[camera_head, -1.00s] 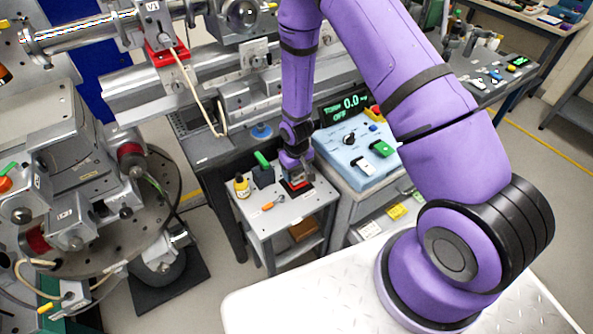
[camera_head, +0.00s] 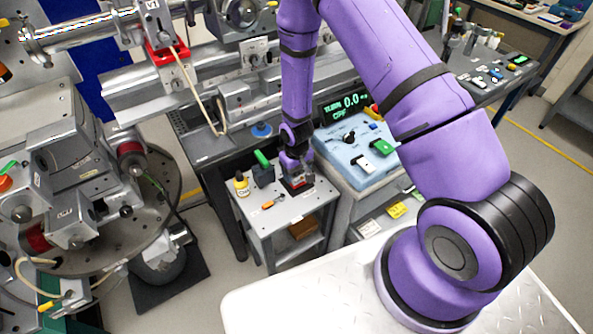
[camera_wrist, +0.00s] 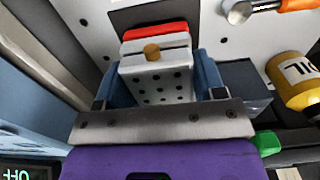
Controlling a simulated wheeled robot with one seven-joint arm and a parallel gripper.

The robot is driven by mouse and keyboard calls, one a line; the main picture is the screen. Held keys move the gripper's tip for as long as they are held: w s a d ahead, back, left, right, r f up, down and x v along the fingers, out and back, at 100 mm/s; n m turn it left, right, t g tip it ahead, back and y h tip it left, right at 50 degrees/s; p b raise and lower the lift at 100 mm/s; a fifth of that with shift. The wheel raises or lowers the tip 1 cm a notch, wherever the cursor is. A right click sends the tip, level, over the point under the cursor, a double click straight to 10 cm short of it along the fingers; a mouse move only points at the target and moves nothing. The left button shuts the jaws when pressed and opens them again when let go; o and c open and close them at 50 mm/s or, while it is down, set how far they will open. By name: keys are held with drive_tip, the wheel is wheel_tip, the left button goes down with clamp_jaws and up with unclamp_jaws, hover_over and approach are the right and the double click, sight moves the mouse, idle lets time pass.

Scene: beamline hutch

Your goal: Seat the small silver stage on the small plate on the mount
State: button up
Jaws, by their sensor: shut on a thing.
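The small silver stage (camera_wrist: 157,84) is a grey block with dark holes on top and a brass knob on one side. My gripper (camera_wrist: 163,90) is shut on it, with a blue finger on each side. In the head view my gripper (camera_head: 298,174) points down over the small cart (camera_head: 316,199), and the stage is mostly hidden there. A red piece (camera_wrist: 155,30) shows just beyond the stage in the wrist view. I cannot tell whether the stage touches what is under it. I cannot make out the small plate on the mount.
An oil bottle (camera_head: 241,184), a dark green-topped block (camera_head: 263,173) and an orange-handled tool (camera_head: 273,201) are on the cart. A blue control box (camera_head: 350,150) stands to the right. A large round instrument table (camera_head: 110,232) with metal blocks is at the left.

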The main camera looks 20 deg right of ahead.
drive_tip(key=o, duration=1.3)
drive_tip(key=shift+c, duration=0.2)
drive_tip(key=shift+f, duration=0.1)
wheel_tip(320, 180, up, 11)
drive_tip(key=shift+f, duration=0.1)
